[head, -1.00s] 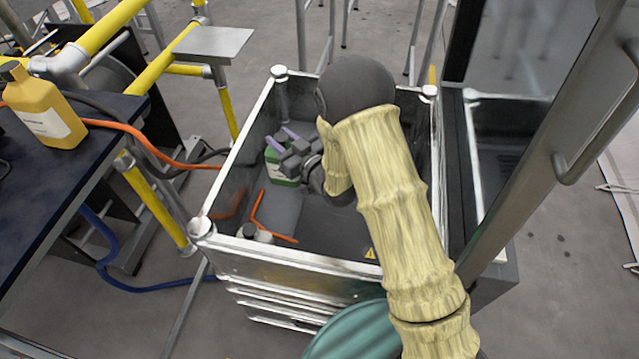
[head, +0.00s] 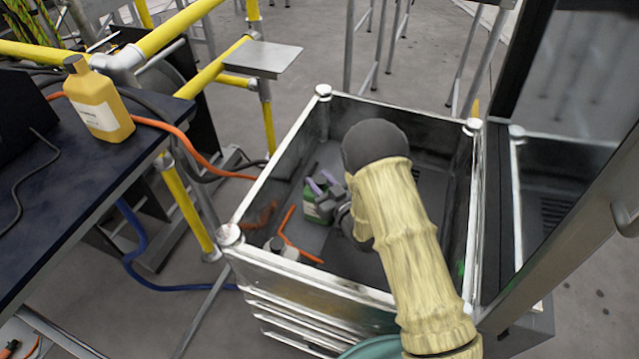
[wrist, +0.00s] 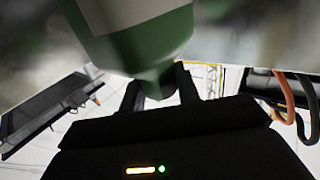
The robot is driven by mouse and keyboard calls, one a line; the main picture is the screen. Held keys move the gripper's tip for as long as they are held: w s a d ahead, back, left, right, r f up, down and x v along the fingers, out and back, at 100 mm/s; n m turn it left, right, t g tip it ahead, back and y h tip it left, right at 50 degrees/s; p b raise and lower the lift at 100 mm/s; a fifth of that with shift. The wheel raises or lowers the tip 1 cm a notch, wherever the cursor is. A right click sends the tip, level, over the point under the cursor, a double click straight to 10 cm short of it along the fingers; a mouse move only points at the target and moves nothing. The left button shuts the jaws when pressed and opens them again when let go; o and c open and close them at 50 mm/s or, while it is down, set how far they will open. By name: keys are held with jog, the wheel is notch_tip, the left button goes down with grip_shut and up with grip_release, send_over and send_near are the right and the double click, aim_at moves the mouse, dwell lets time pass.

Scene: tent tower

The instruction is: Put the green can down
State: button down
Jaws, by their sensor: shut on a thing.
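The green can (head: 318,209), with a pale label, is inside the open metal-framed crate (head: 310,271) in the head view. My gripper (head: 321,185) is shut on it, with purple-tipped fingers over its upper part. My arm comes in from the lower right and hides part of the crate floor. In the wrist view the can (wrist: 150,45) looms large above the gripper (wrist: 160,88), its narrow end between the two dark fingers. Whether the can's base touches the crate floor cannot be told.
An orange bent rod (head: 297,248) and a small whitish container (head: 283,248) lie near the crate's front left. A dark table (head: 75,170) with a yellow bottle (head: 98,105) stands left. A dark-framed panel is at right. Crate floor left of the can looks partly clear.

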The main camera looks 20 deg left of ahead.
jog(key=shift+f, duration=0.15)
jog(key=shift+f, duration=0.15)
jog(key=c, duration=1)
grip_release()
jog(key=shift+s+d, duration=0.1)
jog(key=shift+d, duration=0.05)
jog(key=v, duration=1.1)
jog(key=shift+s+d, duration=0.25)
